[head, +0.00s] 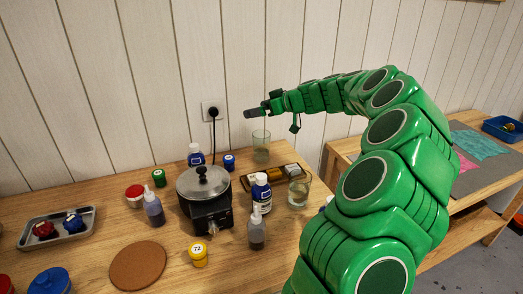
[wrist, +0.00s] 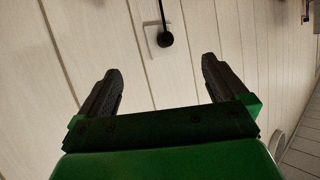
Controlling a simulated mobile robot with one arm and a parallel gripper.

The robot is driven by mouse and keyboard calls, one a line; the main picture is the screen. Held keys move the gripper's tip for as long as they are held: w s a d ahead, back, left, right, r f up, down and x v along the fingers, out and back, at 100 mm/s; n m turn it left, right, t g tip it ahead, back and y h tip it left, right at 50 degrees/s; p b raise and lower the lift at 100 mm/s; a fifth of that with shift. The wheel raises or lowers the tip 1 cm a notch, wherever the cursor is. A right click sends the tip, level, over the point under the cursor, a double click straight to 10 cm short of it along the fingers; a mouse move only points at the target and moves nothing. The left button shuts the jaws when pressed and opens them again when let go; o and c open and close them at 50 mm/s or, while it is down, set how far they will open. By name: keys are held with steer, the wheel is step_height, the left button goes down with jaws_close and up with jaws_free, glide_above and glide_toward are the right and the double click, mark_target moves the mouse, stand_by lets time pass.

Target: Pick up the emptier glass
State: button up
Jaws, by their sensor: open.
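Two clear glasses stand on the wooden table in the head view. One glass (head: 261,142) is at the back near the wall, greenish and seen partly through its wall. The other glass (head: 299,189) is nearer, at the right end of the table, and seems to hold some clear liquid. The level in the back glass is too small to tell. My gripper (head: 250,114) is raised above and a little left of the back glass, near the wall. In the wrist view my gripper (wrist: 160,80) has its fingers spread with nothing between them. No glass is clear in the wrist view.
A dark pot (head: 204,190) with a cord to the wall outlet (head: 213,110) stands mid-table. Bottles stand around it, including a blue-labelled one (head: 261,197) by the near glass. A tray (head: 275,174) of coloured items lies between the glasses. A cork mat (head: 138,264) is front left.

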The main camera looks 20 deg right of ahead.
steer(key=w+d+f+t+h, duration=0.1)
steer(key=w+d+f, duration=0.15)
steer(key=d, duration=0.35)
glide_toward(255, 135)
steer(key=shift+f+x, duration=0.1)
steer(key=shift+x, duration=1.75)
steer(key=shift+f+x, duration=0.15)
steer(key=shift+x, duration=1.7)
steer(key=shift+w+a+f, duration=0.2)
steer(key=shift+w, duration=0.2)
steer(key=c, duration=1.6)
steer(key=shift+r, duration=0.2)
